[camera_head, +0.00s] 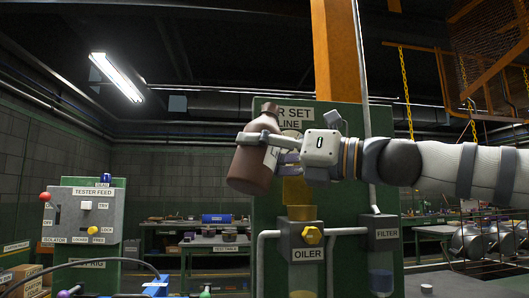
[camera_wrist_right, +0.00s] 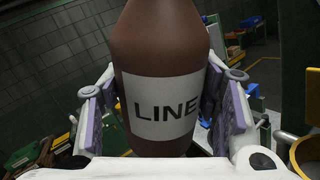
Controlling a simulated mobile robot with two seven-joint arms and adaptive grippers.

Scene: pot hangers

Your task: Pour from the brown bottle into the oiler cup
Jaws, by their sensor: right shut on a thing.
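The brown bottle (camera_head: 250,170) is held up in front of the green panel, tilted a little with its neck toward the upper right. My right gripper (camera_head: 262,145) is shut around its body, its arm coming in from the right. In the right wrist view the bottle (camera_wrist_right: 160,52) fills the middle, with a white label reading LINE, between the purple-padded fingers (camera_wrist_right: 163,110). The amber oiler cup (camera_head: 297,192) sits above the OILER block (camera_head: 308,240), below and right of the bottle. A yellow rim at the right wrist view's lower right may be this cup. My left gripper is not in view.
The green panel (camera_head: 268,225) stands behind. A FILTER block (camera_head: 383,232) and grey pipes are to the right of the oiler. A TESTER FEED box (camera_head: 85,214) stands at left. Workbenches lie behind; chains (camera_head: 407,95) hang at right.

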